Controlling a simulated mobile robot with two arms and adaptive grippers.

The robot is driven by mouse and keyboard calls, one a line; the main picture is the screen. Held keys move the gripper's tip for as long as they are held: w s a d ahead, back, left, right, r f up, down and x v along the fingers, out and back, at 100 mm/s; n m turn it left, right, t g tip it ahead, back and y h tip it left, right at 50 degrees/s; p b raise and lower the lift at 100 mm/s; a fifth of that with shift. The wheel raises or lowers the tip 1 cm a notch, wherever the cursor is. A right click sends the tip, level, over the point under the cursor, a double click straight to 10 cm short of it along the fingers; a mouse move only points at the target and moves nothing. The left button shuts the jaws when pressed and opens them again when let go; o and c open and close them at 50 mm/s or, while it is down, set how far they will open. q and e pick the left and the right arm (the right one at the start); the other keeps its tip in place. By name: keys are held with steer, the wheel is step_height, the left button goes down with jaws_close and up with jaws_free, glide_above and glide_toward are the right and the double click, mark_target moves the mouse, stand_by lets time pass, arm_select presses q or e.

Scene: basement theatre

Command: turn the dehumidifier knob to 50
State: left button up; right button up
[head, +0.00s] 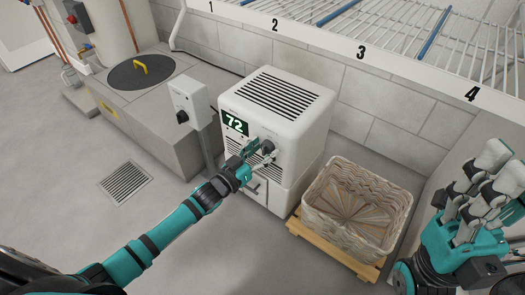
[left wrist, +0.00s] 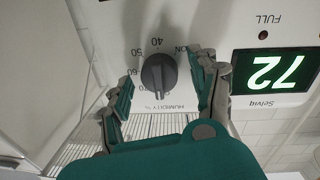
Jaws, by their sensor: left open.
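The white dehumidifier (head: 285,110) stands against the wall in the head view, with a lit green display (head: 235,123) reading 72. Its dark grey humidity knob (left wrist: 159,73) is in the middle of the left wrist view, which shows the panel upside down. Labels 40 and 60 are readable around the knob.
A wicker basket (head: 312,212) sits on a wooden pallet to the right of the dehumidifier. A grey control box (head: 188,103) on a post stands to its left. A wire shelf (head: 400,75) overhangs at the back. The floor at the front left is clear around a drain grate (head: 125,183).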

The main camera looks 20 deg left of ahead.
arm_select(q)
steer(key=c, duration=1.2)
steer(key=shift+o, duration=0.2)
